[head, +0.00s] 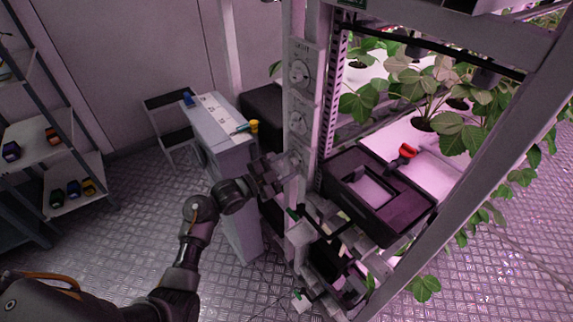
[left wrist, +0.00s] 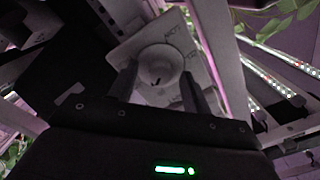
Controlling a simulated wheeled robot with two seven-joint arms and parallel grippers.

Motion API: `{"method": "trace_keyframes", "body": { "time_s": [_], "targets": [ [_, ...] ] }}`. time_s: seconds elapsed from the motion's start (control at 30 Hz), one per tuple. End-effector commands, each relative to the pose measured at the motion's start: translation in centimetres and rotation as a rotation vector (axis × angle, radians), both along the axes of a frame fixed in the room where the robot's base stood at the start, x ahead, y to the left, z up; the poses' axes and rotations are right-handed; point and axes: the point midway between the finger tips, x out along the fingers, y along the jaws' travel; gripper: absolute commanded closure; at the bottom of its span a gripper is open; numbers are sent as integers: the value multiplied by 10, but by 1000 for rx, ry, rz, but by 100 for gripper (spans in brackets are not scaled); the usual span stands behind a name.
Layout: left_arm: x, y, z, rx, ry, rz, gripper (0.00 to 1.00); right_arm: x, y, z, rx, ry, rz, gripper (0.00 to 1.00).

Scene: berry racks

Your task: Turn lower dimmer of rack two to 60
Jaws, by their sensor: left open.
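My left gripper (head: 284,170) reaches from the left to the front post (head: 312,100) of the plant rack. In the left wrist view, a round pale dimmer knob (left wrist: 160,66) with a dark mark sits on a light plate with printed letters. The fingers of my left gripper (left wrist: 159,75) are open, one on each side of the knob; I cannot tell whether they touch it. In the head view the gripper largely hides this knob. Two more dials, an upper one (head: 299,72) and a middle one (head: 298,123), show higher on the post. My right gripper is not in view.
A grey cabinet (head: 226,150) stands left of the post. Shelves (head: 75,196) with small items are at far left. Open floor lies between.

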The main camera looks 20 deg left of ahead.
Motion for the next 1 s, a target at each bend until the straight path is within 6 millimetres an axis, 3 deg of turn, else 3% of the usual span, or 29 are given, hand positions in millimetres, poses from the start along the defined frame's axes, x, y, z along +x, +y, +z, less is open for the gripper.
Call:
{"method": "trace_keyframes", "body": {
  "time_s": [0.17,0.5,0.67,1.0],
  "targets": [
    [0,0,0,0,0,0,53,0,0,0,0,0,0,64],
    [0,0,0,-1,1,0,96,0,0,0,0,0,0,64],
    [0,1,3,-43,39,0,96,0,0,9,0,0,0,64],
    [0,0,3,-336,280,0,96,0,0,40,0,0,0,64]
  ]
}}
